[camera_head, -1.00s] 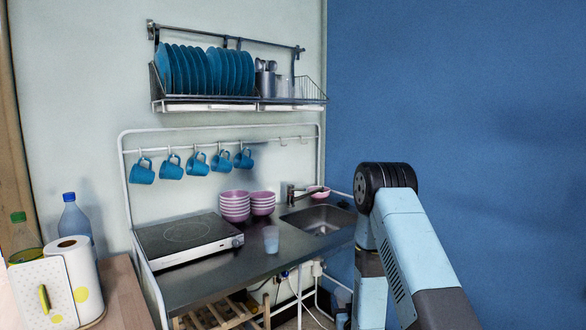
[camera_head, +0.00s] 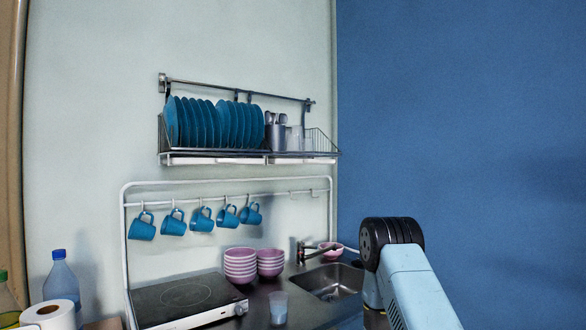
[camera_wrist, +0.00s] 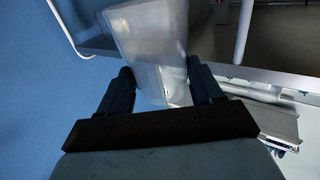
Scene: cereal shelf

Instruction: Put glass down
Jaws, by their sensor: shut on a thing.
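My gripper (camera_wrist: 164,85) is shut on a clear glass (camera_wrist: 150,38) in the wrist view. The glass sits between the two dark fingers and reaches past their tips, tilted in the picture. My gripper and this glass do not show in the head view; only my arm shows there, at the lower right. Another translucent glass (camera_head: 278,307) stands upright on the metal counter (camera_head: 256,314), in front of the pink bowls.
A wall rack (camera_head: 300,155) holds blue plates (camera_head: 212,122), a cutlery holder (camera_head: 276,138) and clear glasses (camera_head: 294,138). Blue mugs (camera_head: 201,218) hang below. Pink bowls (camera_head: 240,265), a hotplate (camera_head: 188,296) and a sink (camera_head: 330,280) are on the counter.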

